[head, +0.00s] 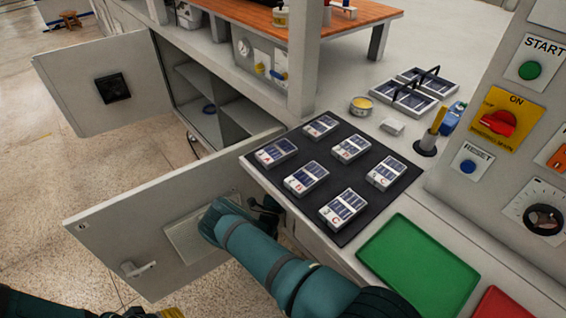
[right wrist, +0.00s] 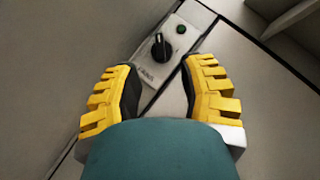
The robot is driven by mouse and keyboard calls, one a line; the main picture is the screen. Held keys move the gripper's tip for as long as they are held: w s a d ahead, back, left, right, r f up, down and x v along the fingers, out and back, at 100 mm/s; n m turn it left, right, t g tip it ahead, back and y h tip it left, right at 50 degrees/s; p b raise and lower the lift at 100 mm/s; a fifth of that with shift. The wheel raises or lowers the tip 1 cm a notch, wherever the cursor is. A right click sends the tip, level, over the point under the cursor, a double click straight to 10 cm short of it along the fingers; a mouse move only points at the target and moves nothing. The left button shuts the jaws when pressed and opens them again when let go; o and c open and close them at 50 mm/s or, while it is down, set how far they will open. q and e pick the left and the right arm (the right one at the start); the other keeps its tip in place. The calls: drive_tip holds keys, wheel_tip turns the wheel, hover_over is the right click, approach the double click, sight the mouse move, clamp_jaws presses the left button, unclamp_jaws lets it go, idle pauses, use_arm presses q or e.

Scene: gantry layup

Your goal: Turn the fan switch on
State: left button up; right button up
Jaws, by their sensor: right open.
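The fan switch (right wrist: 161,48) is a black rotary knob on a light grey plate in the right wrist view, with a small green lamp (right wrist: 181,29) beside it. Its ridge looks roughly upright in that view; its label is too blurred to read surely. My right gripper (right wrist: 157,74) is open, its two yellow-backed fingers apart, with the knob just beyond and between the tips, not gripped. In the head view my right arm reaches down by the open cabinet, and the switch cannot be made out. Only a sliver of my left gripper (head: 165,313) shows at the bottom edge.
Two cabinet doors stand open: the near one (head: 110,232) with a handle and vent, the far one (head: 70,80) with a black fan grille. The counter holds a black mat (head: 318,218) with several panels, a green tray (head: 400,262) and, right, a control panel (head: 475,165).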

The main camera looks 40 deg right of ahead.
drive_tip(key=x, duration=0.6)
drive_tip(key=shift+d+r, duration=0.2)
drive_tip(key=shift+d, duration=0.1)
drive_tip(key=shift+w, duration=0.15)
clamp_jaws()
